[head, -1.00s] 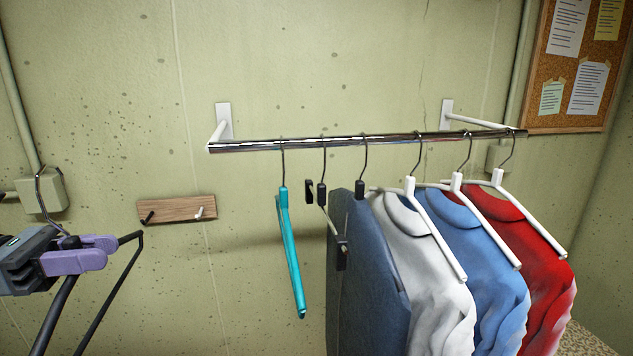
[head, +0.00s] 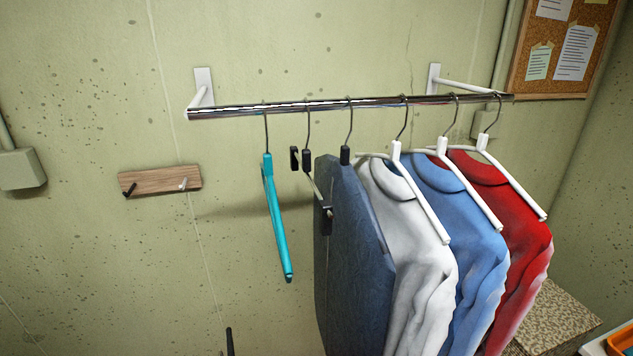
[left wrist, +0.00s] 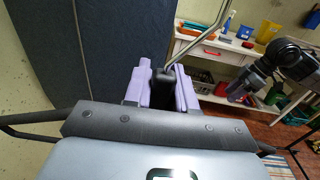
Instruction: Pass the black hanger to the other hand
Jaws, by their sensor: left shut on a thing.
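The black hanger (left wrist: 165,78) is in the left wrist view, gripped at its neck. Its metal hook rises up and to the right, and its dark arms (left wrist: 35,117) stick out on both sides below. My left gripper (left wrist: 163,88) has purple fingers closed on that neck. In the head view the left gripper is out of frame; only a small dark tip (head: 229,342) shows at the bottom edge, perhaps the hanger's end. My right gripper (left wrist: 240,93) is at the right of the left wrist view, apart from the hanger; its finger opening is unclear.
A wall rail (head: 240,109) holds a teal hanger (head: 275,220), a clip hanger and dark, white, blue and red garments. A wooden hook board (head: 160,181) is on the wall at left. A white shelf unit (left wrist: 222,52) with bins stands behind my right arm.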

